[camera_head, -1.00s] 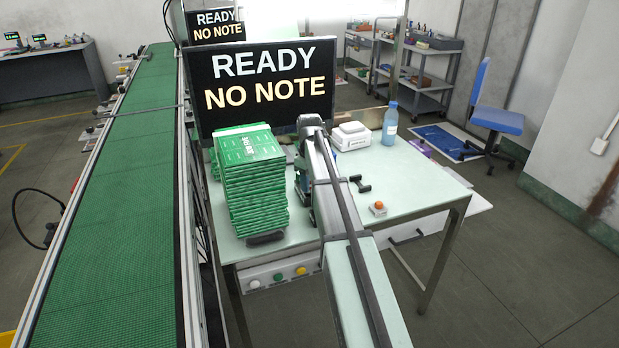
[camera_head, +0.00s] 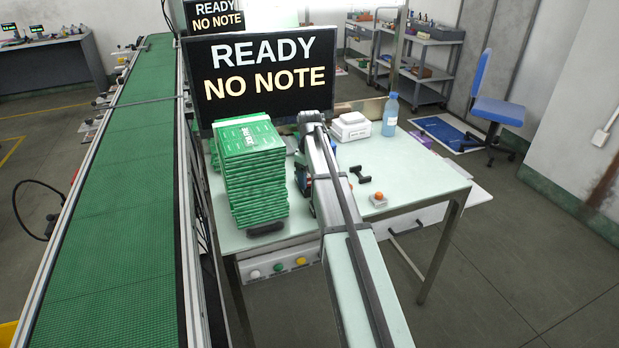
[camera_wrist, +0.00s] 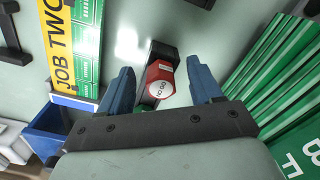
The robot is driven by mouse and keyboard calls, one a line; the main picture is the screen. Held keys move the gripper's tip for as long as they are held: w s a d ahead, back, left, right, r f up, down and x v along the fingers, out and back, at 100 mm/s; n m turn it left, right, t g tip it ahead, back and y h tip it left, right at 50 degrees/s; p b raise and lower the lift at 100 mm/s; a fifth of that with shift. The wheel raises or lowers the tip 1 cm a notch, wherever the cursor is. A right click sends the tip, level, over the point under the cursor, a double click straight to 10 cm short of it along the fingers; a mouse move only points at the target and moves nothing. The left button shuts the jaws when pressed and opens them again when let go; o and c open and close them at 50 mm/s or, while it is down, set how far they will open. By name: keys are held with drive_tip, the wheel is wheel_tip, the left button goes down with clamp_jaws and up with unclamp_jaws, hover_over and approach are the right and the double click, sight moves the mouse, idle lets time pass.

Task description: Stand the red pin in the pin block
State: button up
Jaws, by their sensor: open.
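In the wrist view a red, round-bodied piece with a pale, lettered end (camera_wrist: 158,82), which looks like the red pin, lies between my fingers. Dark parts (camera_wrist: 163,50) show at its far and near ends; I cannot tell whether they hold it. My gripper (camera_wrist: 160,70) is open, with one blue finger on each side of the red piece and gaps visible to both. In the head view my arm hides the red piece and most of the gripper. I cannot identify the pin block for certain.
A tall stack of green boxes (camera_head: 255,180) stands close to the right finger. A "JOB TWO" board (camera_wrist: 62,60) and a blue bin (camera_wrist: 48,132) lie left in the wrist view. A dark two-ended part (camera_head: 360,174), orange button (camera_head: 378,200) and bottle (camera_head: 390,115) stand on the table.

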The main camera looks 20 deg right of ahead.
wheel_tip(320, 180, up, 14)
idle(0.9)
wheel_tip(320, 180, up, 14)
drive_tip(key=shift+f, duration=0.25)
idle(0.5)
idle(0.4)
